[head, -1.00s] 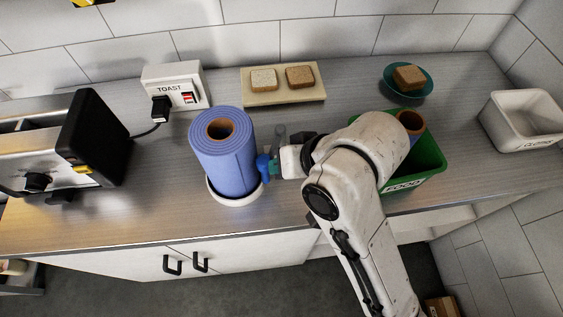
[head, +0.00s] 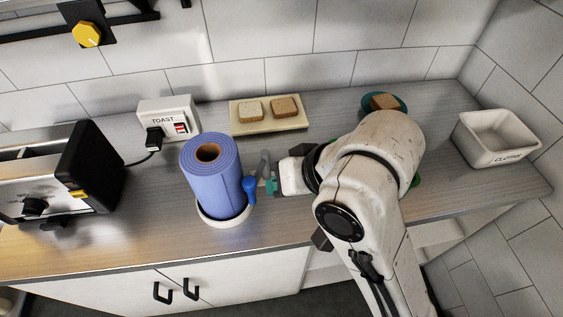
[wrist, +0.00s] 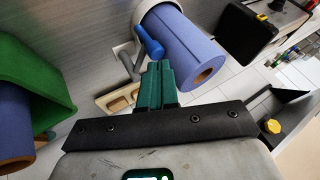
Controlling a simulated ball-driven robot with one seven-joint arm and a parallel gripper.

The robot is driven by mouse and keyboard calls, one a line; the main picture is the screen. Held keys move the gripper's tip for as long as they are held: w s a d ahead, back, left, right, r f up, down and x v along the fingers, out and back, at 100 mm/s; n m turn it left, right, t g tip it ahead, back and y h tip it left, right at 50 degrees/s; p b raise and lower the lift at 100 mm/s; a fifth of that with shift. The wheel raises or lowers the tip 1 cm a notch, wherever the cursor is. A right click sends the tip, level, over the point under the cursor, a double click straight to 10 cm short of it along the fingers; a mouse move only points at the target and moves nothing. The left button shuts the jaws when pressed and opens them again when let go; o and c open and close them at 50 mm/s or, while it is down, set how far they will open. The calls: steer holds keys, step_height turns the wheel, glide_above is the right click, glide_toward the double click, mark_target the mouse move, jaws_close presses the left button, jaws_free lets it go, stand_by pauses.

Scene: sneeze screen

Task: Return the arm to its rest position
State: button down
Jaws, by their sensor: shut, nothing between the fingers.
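My gripper (head: 270,184) has teal fingers, closed together and empty in the wrist view (wrist: 155,84). In the head view it points left at the end of my white arm (head: 370,170), low over the counter. Its tips are just right of a small blue piece (head: 249,190) beside the blue paper roll (head: 212,175). I cannot tell whether they touch it. The roll stands upright on a round white base (head: 224,216). A grey upright piece (head: 265,164) is just behind the fingers.
My arm hides most of the green bin (wrist: 45,75), which holds a blue roll (wrist: 14,125). A bread board (head: 268,128), teal plate (head: 399,103) and white tub (head: 496,138) stand behind or right. The toaster (head: 85,170) is left. The counter's front left is clear.

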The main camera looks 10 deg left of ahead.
steer(key=s+d+f+m+h+b, duration=0.2)
steer(key=s+d+f, duration=0.4)
steer(key=d+f, duration=0.55)
steer(key=s+d+f+m+h+b, duration=0.25)
steer(key=s+d+f, duration=0.35)
steer(key=d+f, duration=0.5)
steer(key=s+d+f+g+h+b, duration=0.1)
steer(key=s+d+f+g+h, duration=0.1)
steer(key=s+d+f, duration=0.4)
steer(key=s+d, duration=0.2)
steer(key=s, duration=0.1)
steer(key=shift+s+d+m+h, duration=0.2)
steer(key=shift+d+m+h, duration=0.1)
steer(key=shift+m+h, duration=0.05)
